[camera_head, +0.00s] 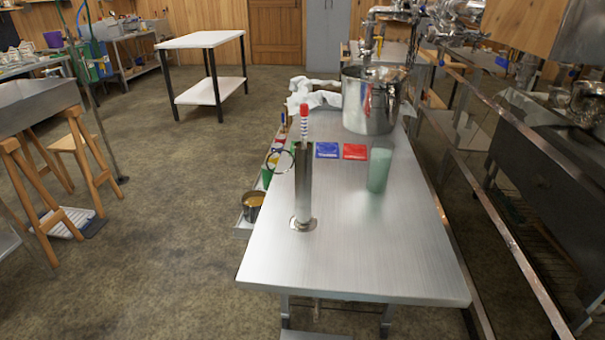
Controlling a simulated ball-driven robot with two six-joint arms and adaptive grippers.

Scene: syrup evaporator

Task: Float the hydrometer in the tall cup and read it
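The tall cup (304,182) is a slim steel cylinder on a round foot, standing upright toward the left side of the steel table (385,245). The hydrometer (304,116), with a red tip and red and white bands below, sticks up out of the cup's mouth and looks upright. Its lower part is hidden inside the cup. The liquid level in the cup and the scale reading cannot be made out from here. Neither of my grippers is in view.
A steel pot (368,112) stands at the table's back, near a white cloth (315,97). Blue (327,150) and red (355,151) squares lie behind a greenish, see-through tumbler (378,170). A small pan (252,207) of amber liquid sits left of the table. The front tabletop is clear.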

